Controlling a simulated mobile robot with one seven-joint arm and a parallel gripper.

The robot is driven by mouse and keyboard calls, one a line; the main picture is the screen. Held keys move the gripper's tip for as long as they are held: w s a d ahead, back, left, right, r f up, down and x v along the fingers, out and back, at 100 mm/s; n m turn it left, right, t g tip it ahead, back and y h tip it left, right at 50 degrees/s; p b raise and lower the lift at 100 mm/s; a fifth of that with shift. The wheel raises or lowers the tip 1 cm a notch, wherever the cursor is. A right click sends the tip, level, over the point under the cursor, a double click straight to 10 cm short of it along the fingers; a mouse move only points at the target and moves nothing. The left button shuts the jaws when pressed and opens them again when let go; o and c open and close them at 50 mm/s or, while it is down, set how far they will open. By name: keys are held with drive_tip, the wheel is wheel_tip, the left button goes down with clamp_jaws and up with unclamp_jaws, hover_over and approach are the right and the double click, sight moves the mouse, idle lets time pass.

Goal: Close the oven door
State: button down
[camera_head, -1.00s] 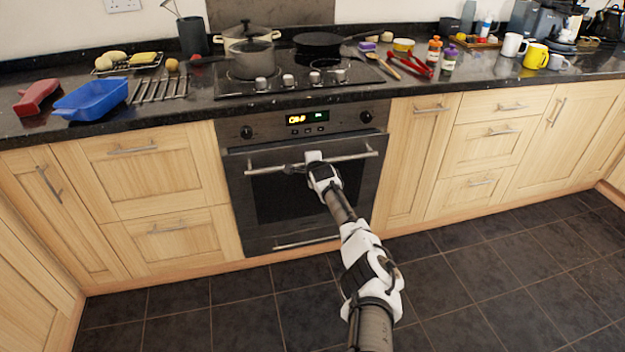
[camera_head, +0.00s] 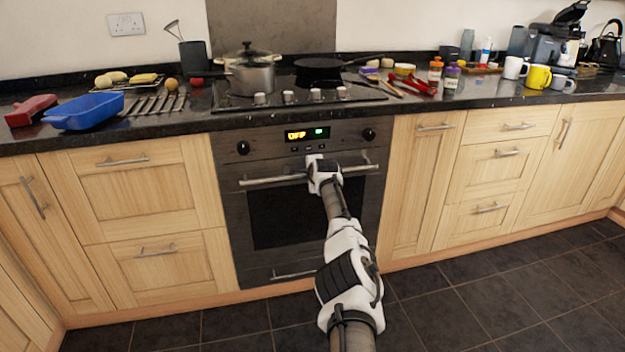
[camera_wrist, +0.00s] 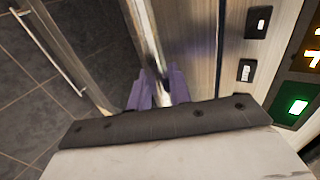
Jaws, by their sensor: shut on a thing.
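The oven door (camera_head: 279,218) is dark with a glass window. It stands upright under the control panel (camera_head: 306,134), and looks flush or nearly flush with the oven front; a small gap cannot be ruled out. Its metal bar handle (camera_head: 270,181) runs across the top of the door. My gripper (camera_head: 322,174) is at the handle, right of its middle. In the wrist view, the purple fingers of my gripper (camera_wrist: 158,84) sit on either side of the handle bar (camera_wrist: 147,35), shut on it. My wrist hides part of the handle.
Pots and a pan stand on the hob (camera_head: 290,94) above the oven. Pale wooden cupboards flank it. A blue tray (camera_head: 85,112) and a yellow mug (camera_head: 538,77) are on the black worktop. The tiled floor (camera_head: 480,300) in front is clear.

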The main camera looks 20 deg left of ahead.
drive_tip(key=shift+s+a+r, duration=0.2)
drive_tip(key=shift+a+r, duration=0.4)
drive_tip(key=shift+a, duration=0.25)
drive_tip(key=c, duration=1.6)
unclamp_jaws()
drive_tip(key=shift+a, duration=0.1)
drive_tip(key=shift+c, duration=0.2)
drive_tip(key=o, duration=0.3)
drive_tip(key=shift+s+a+f, duration=0.1)
drive_tip(key=shift+a, duration=0.15)
drive_tip(key=shift+d+f, duration=0.2)
drive_tip(key=shift+d, duration=0.15)
drive_tip(key=p+v, duration=0.2)
drive_tip(key=v, duration=1.1)
drive_tip(key=shift+s+d+r+p, duration=0.2)
drive_tip(key=shift+p, duration=0.15)
